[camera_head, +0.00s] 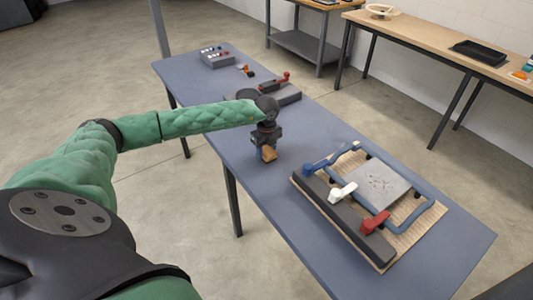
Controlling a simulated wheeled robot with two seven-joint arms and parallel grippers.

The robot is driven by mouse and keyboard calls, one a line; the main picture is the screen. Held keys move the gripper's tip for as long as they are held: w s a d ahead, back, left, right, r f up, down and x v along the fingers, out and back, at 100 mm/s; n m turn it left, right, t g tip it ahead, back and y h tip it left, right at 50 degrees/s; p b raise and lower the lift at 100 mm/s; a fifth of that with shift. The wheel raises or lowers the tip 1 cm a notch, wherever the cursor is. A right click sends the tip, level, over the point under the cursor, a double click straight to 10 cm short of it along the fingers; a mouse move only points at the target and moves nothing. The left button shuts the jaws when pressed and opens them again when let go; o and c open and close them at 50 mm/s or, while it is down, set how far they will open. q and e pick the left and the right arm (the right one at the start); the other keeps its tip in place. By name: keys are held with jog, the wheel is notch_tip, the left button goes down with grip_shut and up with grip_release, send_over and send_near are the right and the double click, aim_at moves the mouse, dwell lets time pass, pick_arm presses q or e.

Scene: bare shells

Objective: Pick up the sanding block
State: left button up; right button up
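A small tan-orange block (269,154), which looks like the sanding block, is at the near edge of the blue-grey table (310,137). My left gripper (266,146) points down right at it, with its dark fingers around the block's upper part. The fingers hide much of the block. The view is too small to tell whether they are closed on it, or whether it rests on the table. My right gripper is not in view.
To the right, a wooden board (423,226) carries a blue tube frame, a grey plate (379,186) and blue, white and red clamps. Behind my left forearm is a grey fixture (287,93) with a red handle. A grey box (217,59) stands at the far end.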

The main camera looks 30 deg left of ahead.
aim_at(266, 149)
pick_arm(q)
jog(key=c, duration=0.4)
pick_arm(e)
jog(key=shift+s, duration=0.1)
pick_arm(q)
jog(key=shift+r, duration=0.2)
notch_tip(266, 149, up, 4)
jog(key=shift+f+p, duration=0.15)
jog(key=shift+p, duration=0.6)
jog(key=s+d+r+p, duration=0.1)
jog(key=s+d+r, duration=0.1)
jog(key=d, duration=0.1)
jog(key=s+d+r+p, duration=0.1)
jog(key=s+d+r, duration=0.1)
jog(key=d, duration=0.1)
jog(key=s+d+r+p, duration=0.1)
jog(key=s+d+r, duration=0.2)
jog(key=shift+d, duration=0.2)
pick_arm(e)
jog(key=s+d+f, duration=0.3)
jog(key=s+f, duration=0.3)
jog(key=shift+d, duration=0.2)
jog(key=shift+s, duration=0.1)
